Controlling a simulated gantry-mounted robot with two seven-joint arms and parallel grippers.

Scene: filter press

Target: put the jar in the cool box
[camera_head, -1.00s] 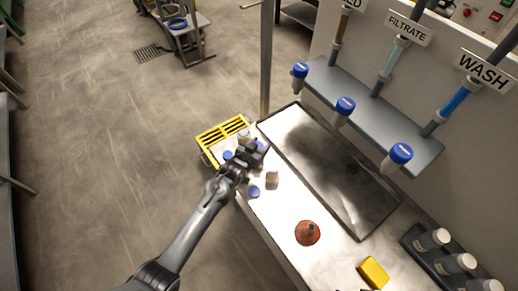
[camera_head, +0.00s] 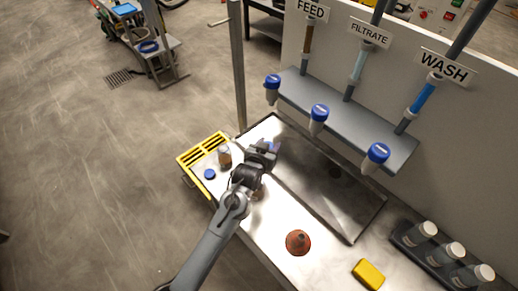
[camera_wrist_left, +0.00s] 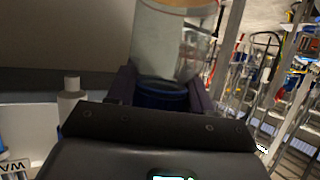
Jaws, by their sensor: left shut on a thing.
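My left gripper (camera_head: 264,154) is over the near edge of the dark metal tray, seen from behind. In the left wrist view its fingers (camera_wrist_left: 162,92) are shut around the blue lid (camera_wrist_left: 162,96) end of a pale, see-through jar (camera_wrist_left: 165,45). In the head view the gripper hides most of this jar; a bit of blue (camera_head: 272,147) shows beside the fingers. A second jar (camera_head: 224,156), with brownish contents, stands at the counter's far-left end. I cannot tell which thing is the cool box. My right gripper is not in view.
A yellow slatted frame (camera_head: 192,157) adjoins the counter's end, with a loose blue cap (camera_head: 209,174) nearby. Blue-capped bottles (camera_head: 319,115) hang from the shelf beyond the tray (camera_head: 349,234).

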